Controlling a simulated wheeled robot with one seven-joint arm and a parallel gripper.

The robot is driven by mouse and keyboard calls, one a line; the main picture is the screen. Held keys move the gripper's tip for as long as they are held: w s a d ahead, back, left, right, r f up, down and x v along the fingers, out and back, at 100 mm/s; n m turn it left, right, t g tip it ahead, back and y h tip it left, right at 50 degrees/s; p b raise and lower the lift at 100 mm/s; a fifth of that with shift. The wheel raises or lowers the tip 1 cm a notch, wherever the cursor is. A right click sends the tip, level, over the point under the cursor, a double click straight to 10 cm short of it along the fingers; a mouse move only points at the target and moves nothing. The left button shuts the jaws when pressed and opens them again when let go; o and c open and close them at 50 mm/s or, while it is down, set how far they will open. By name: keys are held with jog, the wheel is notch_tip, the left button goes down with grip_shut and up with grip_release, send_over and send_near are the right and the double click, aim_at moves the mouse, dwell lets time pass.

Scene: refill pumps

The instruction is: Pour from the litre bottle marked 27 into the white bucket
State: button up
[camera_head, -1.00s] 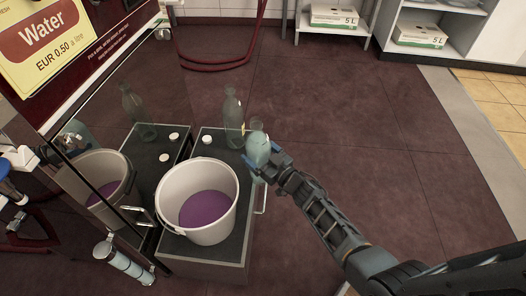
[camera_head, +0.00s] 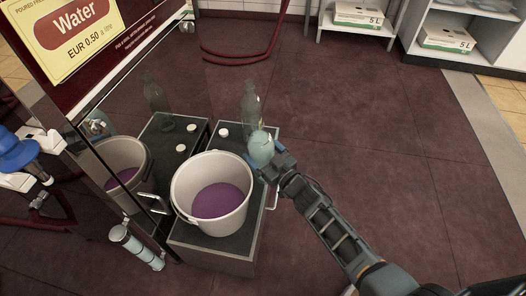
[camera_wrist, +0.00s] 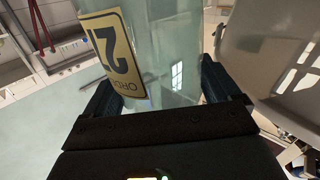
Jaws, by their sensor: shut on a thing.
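The held litre bottle (camera_head: 261,151) is pale, clear glass, and it looks tilted and foreshortened in the head view. My gripper (camera_head: 270,160) is shut around it, just right of and above the bucket's rim. In the wrist view the bottle (camera_wrist: 165,45) stands between my fingers (camera_wrist: 165,95). Its yellow label (camera_wrist: 114,52) shows upside down, with digits that look like 27. The white bucket (camera_head: 184,200) stands on a dark grey stand and holds purple liquid (camera_head: 218,200). Its pale wall also shows at the right of the wrist view (camera_wrist: 270,50). No stream of liquid shows.
A second clear bottle (camera_head: 250,107) stands upright behind the held one, close to it. A white cap (camera_head: 223,132) lies on the dark stand (camera_head: 210,257). The glossy panel at left mirrors bucket and bottle. A red hose (camera_head: 235,58) lies behind; floor at right is clear.

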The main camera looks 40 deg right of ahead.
aim_at(257, 143)
jog(key=shift+w+a+r+p, duration=0.1)
jog(key=shift+a+r+p, duration=0.15)
jog(key=shift+r+p, duration=0.55)
jog(key=shift+s+a+r+p, duration=0.1)
jog(key=shift+a+r+p, duration=0.3)
jog(key=shift+r, duration=0.55)
jog(key=shift+w+a+r+p, duration=0.1)
jog(key=shift+a+r+p, duration=0.05)
jog(key=shift+r+p, duration=0.65)
jog(key=shift+r, duration=0.15)
